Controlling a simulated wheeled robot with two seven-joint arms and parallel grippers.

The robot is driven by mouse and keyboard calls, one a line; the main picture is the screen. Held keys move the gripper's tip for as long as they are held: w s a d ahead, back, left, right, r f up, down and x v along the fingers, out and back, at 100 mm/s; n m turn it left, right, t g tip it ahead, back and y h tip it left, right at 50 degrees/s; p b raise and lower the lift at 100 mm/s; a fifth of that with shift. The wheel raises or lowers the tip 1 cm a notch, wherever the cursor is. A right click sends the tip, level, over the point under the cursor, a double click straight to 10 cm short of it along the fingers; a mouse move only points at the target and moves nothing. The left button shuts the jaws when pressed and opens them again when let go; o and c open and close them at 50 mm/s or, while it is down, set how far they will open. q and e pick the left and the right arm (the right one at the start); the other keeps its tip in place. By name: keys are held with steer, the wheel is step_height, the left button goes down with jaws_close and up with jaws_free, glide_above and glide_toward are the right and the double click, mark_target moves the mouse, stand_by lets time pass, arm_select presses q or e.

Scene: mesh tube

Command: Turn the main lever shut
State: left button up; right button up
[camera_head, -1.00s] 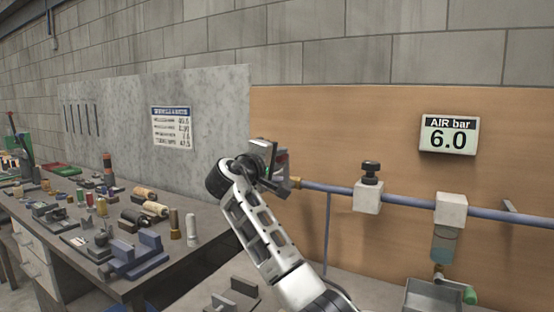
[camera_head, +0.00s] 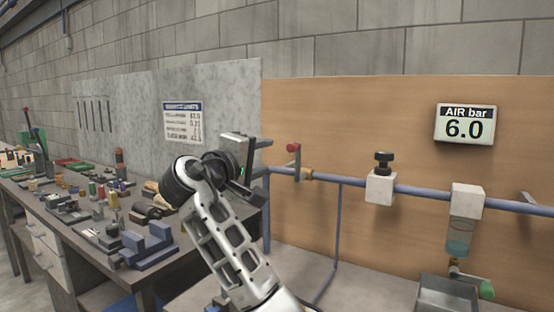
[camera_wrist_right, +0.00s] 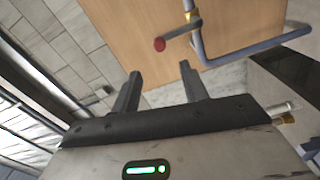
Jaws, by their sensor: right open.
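The main lever (camera_head: 293,149) has a red end and sits at a brass valve (camera_head: 306,174) on the blue pipe, at the left part of the wooden panel. In the head view it sticks up above the pipe line. In the right wrist view the lever's red end (camera_wrist_right: 159,44) shows beyond the fingertips, clear of them. My right gripper (camera_head: 262,157) is open and empty, left of the lever with a gap between them. Its two fingers (camera_wrist_right: 160,74) stand apart in the wrist view. My left gripper is not in view.
A blue pipe (camera_head: 335,181) runs along the panel, with a black-knobbed block (camera_head: 381,187) and a filter bowl (camera_head: 461,236) farther right. A display (camera_head: 464,124) reads AIR bar 6.0. A cluttered workbench (camera_head: 75,235) stands at the left.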

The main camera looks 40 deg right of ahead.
steer(key=v, duration=0.4)
steer(key=shift+r, duration=0.1)
stand_by(0.4)
